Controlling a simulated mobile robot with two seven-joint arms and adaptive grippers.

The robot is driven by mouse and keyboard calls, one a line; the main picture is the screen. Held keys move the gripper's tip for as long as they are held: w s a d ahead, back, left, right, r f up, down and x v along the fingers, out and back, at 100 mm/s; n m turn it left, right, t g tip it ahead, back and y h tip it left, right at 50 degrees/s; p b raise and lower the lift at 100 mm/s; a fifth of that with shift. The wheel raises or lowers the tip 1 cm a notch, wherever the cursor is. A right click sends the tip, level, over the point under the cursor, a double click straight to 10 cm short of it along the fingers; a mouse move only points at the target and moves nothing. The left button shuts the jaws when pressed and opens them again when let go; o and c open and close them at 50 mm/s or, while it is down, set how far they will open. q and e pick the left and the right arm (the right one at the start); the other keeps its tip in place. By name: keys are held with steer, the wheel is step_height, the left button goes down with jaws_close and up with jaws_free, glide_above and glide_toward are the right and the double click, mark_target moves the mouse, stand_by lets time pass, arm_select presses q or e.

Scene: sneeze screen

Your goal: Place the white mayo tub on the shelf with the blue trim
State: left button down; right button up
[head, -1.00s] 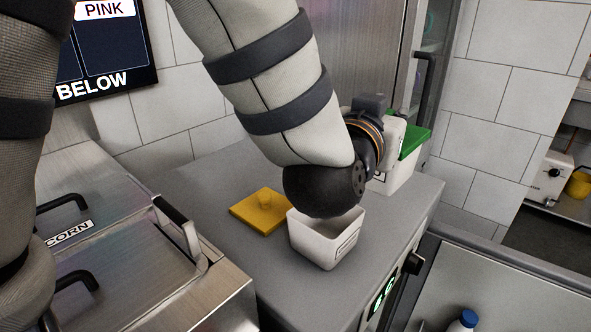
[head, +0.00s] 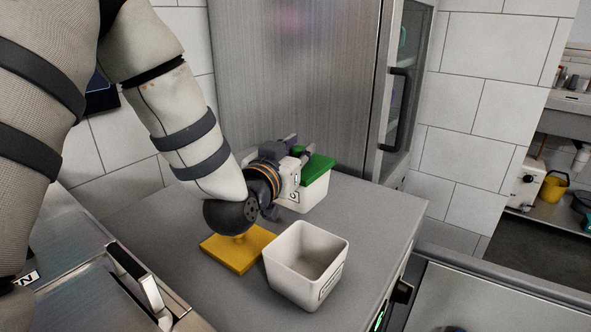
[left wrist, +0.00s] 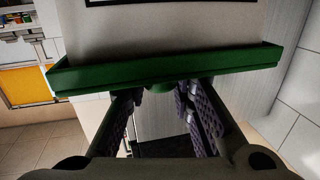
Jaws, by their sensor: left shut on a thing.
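A white tub with a green lid (head: 310,194) is at the back of the grey counter; I cannot tell whether it touches the surface. My left gripper (head: 303,157) is at its lid, shut on it. In the left wrist view the fingers (left wrist: 167,100) close around the lid's knob, and the green lid (left wrist: 150,72) spans the picture with the white wall (left wrist: 170,25) beyond it. An open, empty white tub (head: 305,265) stands at the front of the counter, clear of the gripper. No blue-trimmed shelf is distinguishable. My right gripper is out of view.
A yellow lid (head: 238,250) lies beside the open tub. A steel cabinet (head: 290,80) with a glass door (head: 405,70) and dark handle stands behind the counter. Steel lidded bins (head: 110,300) are at front left. The counter's right part (head: 385,215) is bare.

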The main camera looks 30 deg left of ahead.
arm_select(q)
steer(key=shift+w+a+f, duration=0.15)
steer(key=shift+a+f, duration=0.05)
steer(key=shift+f, duration=0.25)
steer(key=f, duration=0.2)
steer(key=f+b, duration=0.1)
steer(key=f, duration=0.1)
steer(key=shift+w+a, duration=0.1)
steer(key=shift+a, duration=0.3)
steer(key=shift+r, duration=0.15)
steer(key=c, duration=1.4)
jaws_free()
